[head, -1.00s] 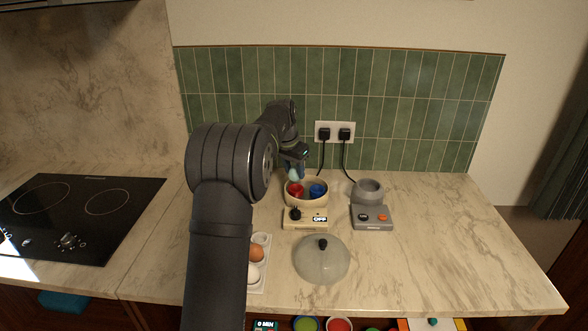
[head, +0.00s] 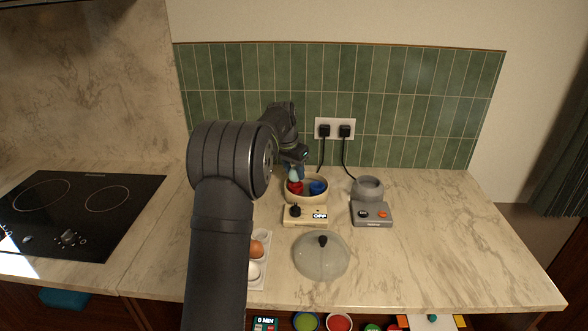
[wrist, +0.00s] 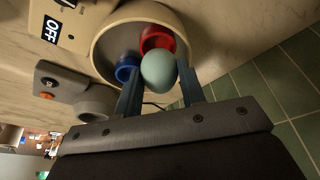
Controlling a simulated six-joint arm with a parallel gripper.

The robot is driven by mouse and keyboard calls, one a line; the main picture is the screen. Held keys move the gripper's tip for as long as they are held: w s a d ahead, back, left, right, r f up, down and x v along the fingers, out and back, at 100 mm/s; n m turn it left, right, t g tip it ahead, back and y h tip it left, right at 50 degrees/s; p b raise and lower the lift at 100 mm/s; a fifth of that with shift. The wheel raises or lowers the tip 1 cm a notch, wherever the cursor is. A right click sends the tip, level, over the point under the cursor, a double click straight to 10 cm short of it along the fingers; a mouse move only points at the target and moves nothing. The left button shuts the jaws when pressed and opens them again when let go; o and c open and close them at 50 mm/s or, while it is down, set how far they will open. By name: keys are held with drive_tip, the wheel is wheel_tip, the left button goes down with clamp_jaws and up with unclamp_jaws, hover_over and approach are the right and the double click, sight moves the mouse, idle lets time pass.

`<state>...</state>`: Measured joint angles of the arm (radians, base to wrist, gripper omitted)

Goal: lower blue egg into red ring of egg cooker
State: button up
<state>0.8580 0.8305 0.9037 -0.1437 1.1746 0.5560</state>
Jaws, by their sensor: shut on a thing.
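The blue egg (wrist: 158,70) is pale blue-green and held between the two fingers of my gripper (wrist: 160,86). In the head view my gripper (head: 293,165) is over the cream egg cooker (head: 304,213), with the egg (head: 293,174) just above the red ring (head: 295,188). In the wrist view the egg overlaps the near edge of the red ring (wrist: 157,38); I cannot tell whether they touch. The blue ring (head: 317,187) sits beside the red one and looks empty. The cooker display reads OFF.
A translucent lid (head: 320,256) with a dark knob lies in front of the cooker. A grey appliance (head: 371,213) stands to the right. An egg tray (head: 262,278) holds a brown and a white egg. The cooktop (head: 78,215) is at left. The right counter is clear.

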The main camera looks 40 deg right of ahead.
drive_tip(key=shift+f, duration=1.25)
idle(0.4)
drive_tip(key=o, duration=0.7)
drive_tip(key=shift+o, duration=0.2)
drive_tip(key=w+v, duration=0.1)
drive_tip(key=v, duration=1.6)
drive_tip(key=shift+s+r, duration=0.2)
drive_tip(key=shift+s, duration=0.3)
drive_tip(key=shift+a, duration=0.1)
